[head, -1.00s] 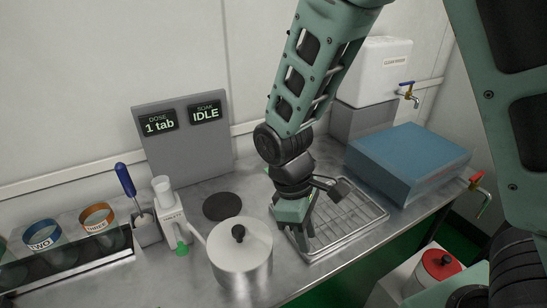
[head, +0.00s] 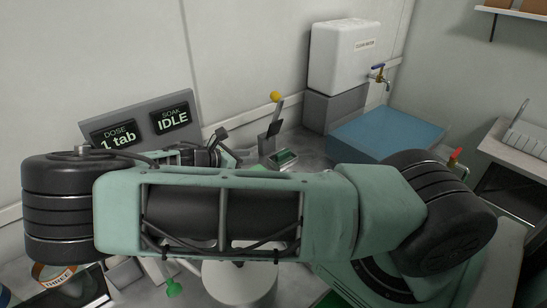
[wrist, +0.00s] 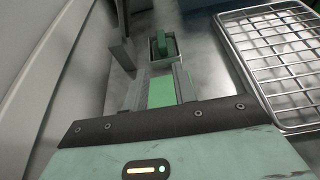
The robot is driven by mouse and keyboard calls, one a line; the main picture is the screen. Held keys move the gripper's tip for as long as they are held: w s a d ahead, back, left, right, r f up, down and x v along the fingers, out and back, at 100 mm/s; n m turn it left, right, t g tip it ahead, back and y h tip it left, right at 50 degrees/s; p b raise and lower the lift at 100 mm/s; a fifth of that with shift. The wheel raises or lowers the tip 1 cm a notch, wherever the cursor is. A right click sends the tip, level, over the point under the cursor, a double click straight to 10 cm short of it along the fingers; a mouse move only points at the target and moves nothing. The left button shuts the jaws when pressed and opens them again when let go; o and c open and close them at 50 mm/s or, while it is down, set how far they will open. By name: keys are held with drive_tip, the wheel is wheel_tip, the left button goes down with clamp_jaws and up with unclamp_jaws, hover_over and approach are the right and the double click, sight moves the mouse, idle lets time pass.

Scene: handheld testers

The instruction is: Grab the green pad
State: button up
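A flat light-green pad (wrist: 160,92) shows between the two fingers of my gripper (wrist: 159,84) in the wrist view. The fingers stand apart, one on each side of it, and I see no clear grip on it. Its near end is hidden by the gripper's dark front bar. In the head view, a small green patch (head: 258,167) shows just above my forearm link and may be the same pad. My gripper in the head view (head: 218,152) is partly hidden behind that link.
Beyond the fingers is a grey holder (wrist: 152,57) with a darker green block (wrist: 163,44). A wire rack (wrist: 245,65) lies to the right.

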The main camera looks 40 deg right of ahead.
drive_tip(key=p, duration=0.1)
approach(284, 151)
drive_tip(key=x, duration=0.5)
drive_tip(key=shift+f, duration=0.5)
drive_tip(key=x, duration=0.2)
drive_tip(key=p+x, duration=0.1)
drive_tip(key=x, duration=0.1)
drive_tip(key=shift+s+d+r, duration=0.1)
drive_tip(key=shift+d+r, duration=0.15)
drive_tip(key=shift+r, duration=0.1)
drive_tip(key=shift+d+f, duration=0.3)
drive_tip(key=shift+d, duration=0.2)
clamp_jaws()
